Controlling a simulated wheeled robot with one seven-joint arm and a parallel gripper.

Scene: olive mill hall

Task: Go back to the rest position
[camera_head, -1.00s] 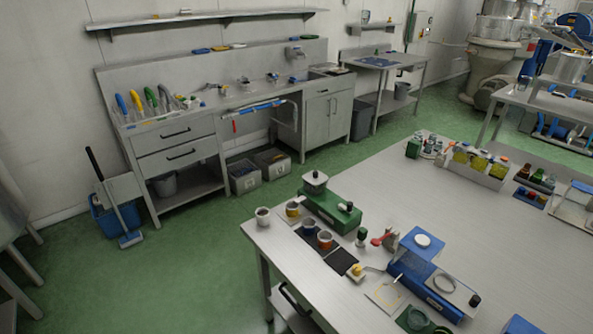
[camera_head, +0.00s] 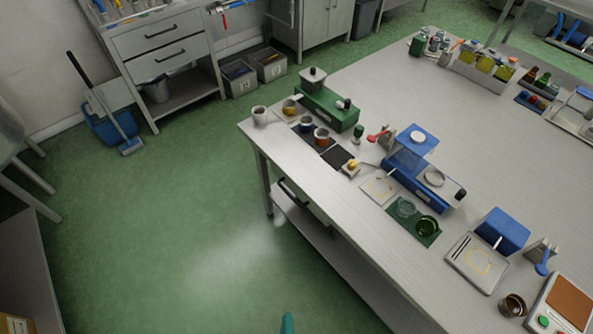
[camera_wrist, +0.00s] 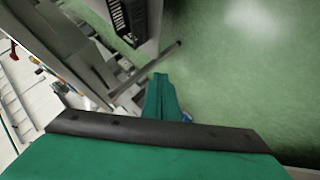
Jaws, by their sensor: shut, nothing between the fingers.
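My gripper (camera_wrist: 158,100) shows in the wrist view as teal fingers that are together, with nothing held between them. Its teal tip also shows at the bottom edge of the head view (camera_head: 287,324), over the green floor and left of the steel worktable (camera_head: 335,235). The fingers are clear of the table and of the things on it. The rest of the arm is out of the head view.
The table's near edge carries cups, a green device (camera_head: 327,108), a blue device (camera_head: 424,182) and a scale (camera_head: 566,305). Green floor (camera_head: 170,230) lies open left of the table. A blue bucket with a brush (camera_head: 108,127) stands by the wall.

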